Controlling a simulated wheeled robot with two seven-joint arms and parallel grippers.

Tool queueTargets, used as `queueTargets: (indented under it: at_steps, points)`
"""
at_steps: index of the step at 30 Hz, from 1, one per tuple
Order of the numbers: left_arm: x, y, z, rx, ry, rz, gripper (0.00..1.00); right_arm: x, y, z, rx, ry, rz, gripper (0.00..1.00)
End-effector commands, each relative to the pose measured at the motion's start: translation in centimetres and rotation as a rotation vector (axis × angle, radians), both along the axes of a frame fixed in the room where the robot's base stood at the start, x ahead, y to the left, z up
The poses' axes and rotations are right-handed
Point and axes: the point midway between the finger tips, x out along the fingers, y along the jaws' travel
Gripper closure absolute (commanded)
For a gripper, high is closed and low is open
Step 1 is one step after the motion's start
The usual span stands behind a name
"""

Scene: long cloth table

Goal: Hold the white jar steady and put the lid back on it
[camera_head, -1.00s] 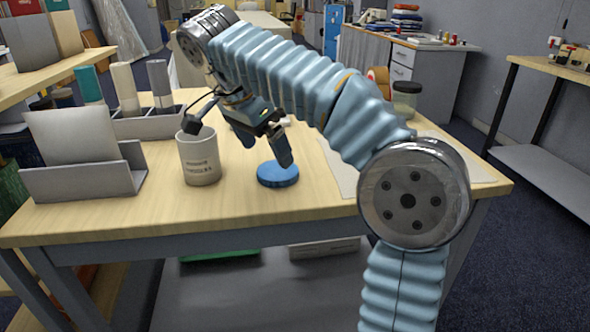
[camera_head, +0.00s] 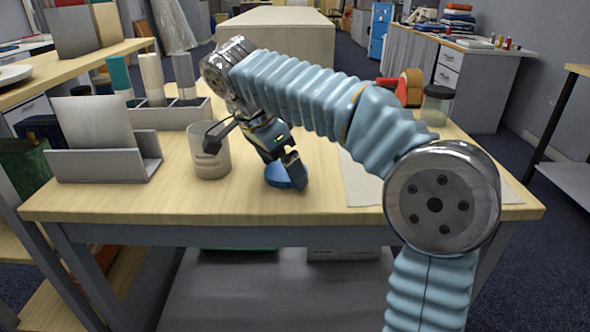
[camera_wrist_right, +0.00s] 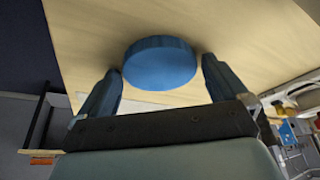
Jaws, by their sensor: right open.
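The white jar (camera_head: 210,158) stands upright and without a lid on the wooden table. It has dark print on its side. The round blue lid (camera_head: 284,177) lies flat on the table to the right of the jar, near the front edge. My right gripper (camera_head: 255,155) is open above the table, with one finger in front of the lid and partly hiding it in the head view. In the right wrist view the lid (camera_wrist_right: 160,62) sits between and just beyond the two blue fingertips (camera_wrist_right: 162,75). The left gripper does not show.
A grey holder with a white sheet (camera_head: 95,165) stands left of the jar. A grey caddy with several upright cylinders (camera_head: 165,115) stands behind it. A pale mat (camera_head: 362,185) lies to the right, with a dark-lidded glass jar (camera_head: 436,106) and a red tape dispenser (camera_head: 398,90) further back.

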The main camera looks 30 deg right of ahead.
Motion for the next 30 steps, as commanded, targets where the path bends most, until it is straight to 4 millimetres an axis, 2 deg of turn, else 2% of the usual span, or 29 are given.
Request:
queueTargets:
  at_steps: [6,12,15,25,30]
  points:
    - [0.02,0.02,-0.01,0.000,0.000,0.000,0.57,-0.01,-0.03,0.03,0.000,0.000,0.000,0.00]
    - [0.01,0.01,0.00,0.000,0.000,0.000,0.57,-0.02,-0.05,0.04,0.000,0.000,-0.001,0.31]
    - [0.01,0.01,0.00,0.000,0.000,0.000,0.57,-0.02,-0.05,0.05,0.000,0.000,-0.001,0.42]
    - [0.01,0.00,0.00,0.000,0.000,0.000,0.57,-0.06,-0.17,0.17,0.000,-0.001,-0.001,0.42]
    - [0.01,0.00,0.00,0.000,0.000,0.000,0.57,-0.29,-0.85,0.78,0.001,-0.003,-0.001,0.42]
